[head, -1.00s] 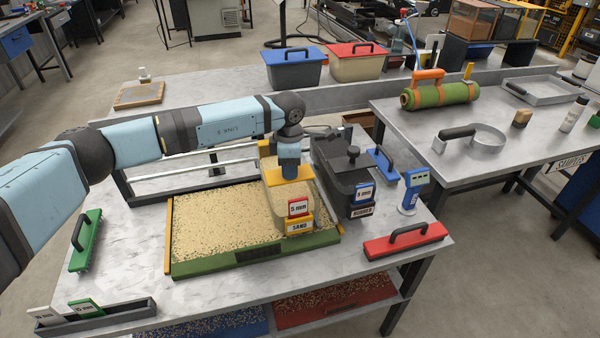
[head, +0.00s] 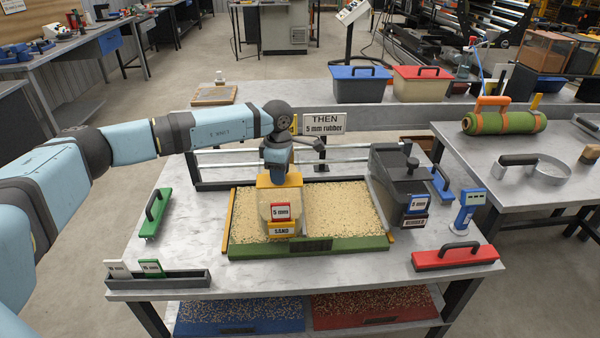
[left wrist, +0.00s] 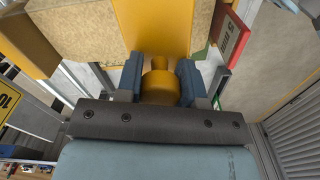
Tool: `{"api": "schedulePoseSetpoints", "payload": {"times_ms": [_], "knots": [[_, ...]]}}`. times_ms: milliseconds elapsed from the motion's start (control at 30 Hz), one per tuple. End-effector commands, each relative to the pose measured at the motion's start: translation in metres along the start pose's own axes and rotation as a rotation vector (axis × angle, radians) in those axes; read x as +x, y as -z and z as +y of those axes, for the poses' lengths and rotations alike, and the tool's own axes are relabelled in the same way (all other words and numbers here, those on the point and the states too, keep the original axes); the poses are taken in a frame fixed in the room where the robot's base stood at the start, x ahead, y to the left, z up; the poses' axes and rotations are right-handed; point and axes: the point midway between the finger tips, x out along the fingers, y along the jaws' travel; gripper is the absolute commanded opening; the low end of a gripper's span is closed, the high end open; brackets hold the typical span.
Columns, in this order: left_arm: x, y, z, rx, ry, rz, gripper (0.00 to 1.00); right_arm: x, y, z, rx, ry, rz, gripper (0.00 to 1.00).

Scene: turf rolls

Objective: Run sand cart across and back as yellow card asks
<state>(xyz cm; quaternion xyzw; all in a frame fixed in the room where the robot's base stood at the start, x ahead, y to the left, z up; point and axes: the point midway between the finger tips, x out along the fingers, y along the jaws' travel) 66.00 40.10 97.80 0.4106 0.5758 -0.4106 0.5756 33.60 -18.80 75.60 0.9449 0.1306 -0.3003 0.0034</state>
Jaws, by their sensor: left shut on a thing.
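The sand cart (head: 264,205), a clear and yellow hopper labelled SAND with a red-edged 5 mm card (head: 281,211), stands over the left-middle part of the turf tray (head: 310,246). My left gripper (head: 276,172) is shut on the yellow knob on top of the cart; the left wrist view shows the knob (left wrist: 160,86) between both fingers. A yellow card (left wrist: 10,105) shows partly at the left wrist view's edge. A white sign (head: 325,123) behind the tray reads "THEN 5 mm rubber". My right gripper is not in view.
The dark rubber cart (head: 402,180) is parked right of the tray. A card holder (head: 160,281) sits at the front left.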

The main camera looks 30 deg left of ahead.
Motion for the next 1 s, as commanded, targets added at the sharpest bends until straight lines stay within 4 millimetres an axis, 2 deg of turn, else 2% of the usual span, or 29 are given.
{"api": "schedulePoseSetpoints", "payload": {"times_ms": [100, 600, 1000], "knots": [[-0.001, 0.025, -0.005, -0.003, 0.001, 0.002, 0.0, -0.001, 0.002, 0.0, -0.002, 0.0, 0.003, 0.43], [-0.001, 0.117, -0.03, -0.004, 0.001, 0.002, 0.0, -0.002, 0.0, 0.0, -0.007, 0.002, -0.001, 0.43], [-0.001, 0.181, -0.047, -0.004, 0.0, 0.002, 0.0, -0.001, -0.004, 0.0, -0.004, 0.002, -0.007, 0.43]]}}
